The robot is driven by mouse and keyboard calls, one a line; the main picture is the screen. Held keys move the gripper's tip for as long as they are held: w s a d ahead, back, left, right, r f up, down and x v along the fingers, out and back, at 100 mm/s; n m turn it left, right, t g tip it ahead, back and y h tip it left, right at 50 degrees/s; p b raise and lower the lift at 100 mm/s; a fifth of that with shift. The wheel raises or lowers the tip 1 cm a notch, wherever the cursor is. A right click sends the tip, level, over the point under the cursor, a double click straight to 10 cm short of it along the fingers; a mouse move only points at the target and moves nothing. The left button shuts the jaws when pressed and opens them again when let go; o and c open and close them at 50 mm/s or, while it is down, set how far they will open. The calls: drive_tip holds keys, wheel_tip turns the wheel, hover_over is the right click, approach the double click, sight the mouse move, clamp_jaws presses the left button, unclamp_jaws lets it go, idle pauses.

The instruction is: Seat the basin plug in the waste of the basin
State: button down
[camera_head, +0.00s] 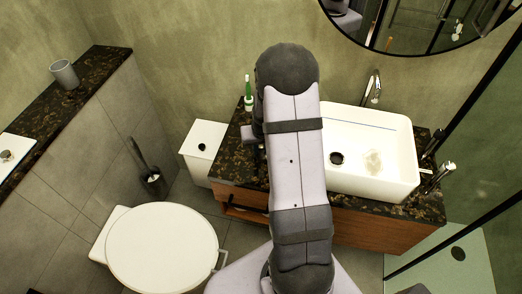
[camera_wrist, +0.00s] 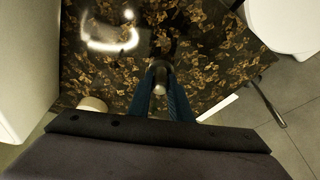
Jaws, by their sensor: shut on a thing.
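The white rectangular basin (camera_head: 402,166) stands on the counter in the head view, right of my arm. Its dark round waste (camera_head: 337,158) shows open in the basin floor, beside a brownish patch. In the wrist view a white wall of the basin (camera_wrist: 22,60) is at the left edge. My gripper (camera_wrist: 162,92) is over the dark counter in the wrist view, its blue fingers shut on a small dark metallic piece, apparently the basin plug (camera_wrist: 160,70). In the head view my arm hides the held piece.
The dark speckled counter (camera_wrist: 205,55) lies below my gripper. A green toothbrush in a cup (camera_head: 249,101) stands at its back left. The toilet (camera_head: 160,248) is at lower left.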

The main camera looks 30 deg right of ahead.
sight(261, 146)
wheel_tip(261, 146, up, 10)
drive_tip(key=shift+b, duration=0.55)
drive_tip(key=shift+w, duration=0.1)
